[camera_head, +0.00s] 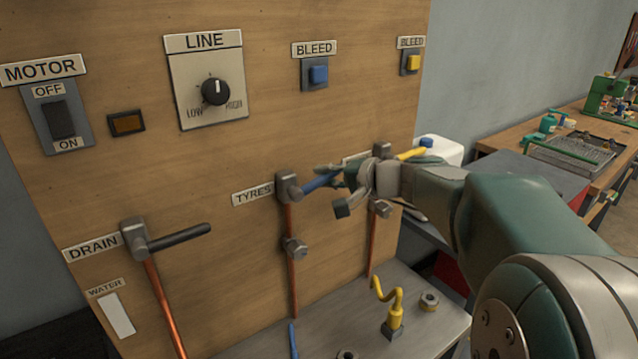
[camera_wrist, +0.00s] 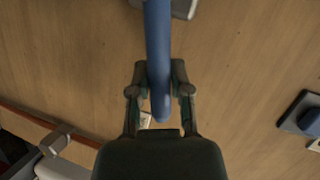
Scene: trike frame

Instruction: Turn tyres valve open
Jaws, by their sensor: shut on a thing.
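The tyres valve has a blue lever handle (camera_head: 321,181) on a grey valve body (camera_head: 288,187), right of the TYRES label (camera_head: 252,193) on the wooden panel. The lever points right and slightly up in the head view. My gripper (camera_head: 340,187) is at the lever's free end, with its fingers on either side of it. In the wrist view the blue lever (camera_wrist: 157,60) runs down between the two fingertips of my gripper (camera_wrist: 160,78), its end just past them. My gripper hides part of the lever's end in the head view.
A yellow lever (camera_head: 411,154) on a second valve sits just right behind my gripper. The black drain lever (camera_head: 180,238) is at lower left. A metal shelf (camera_head: 350,300) below holds a yellow hooked fitting (camera_head: 392,313) and a nut (camera_head: 429,301). A white container (camera_head: 440,150) stands beyond the panel.

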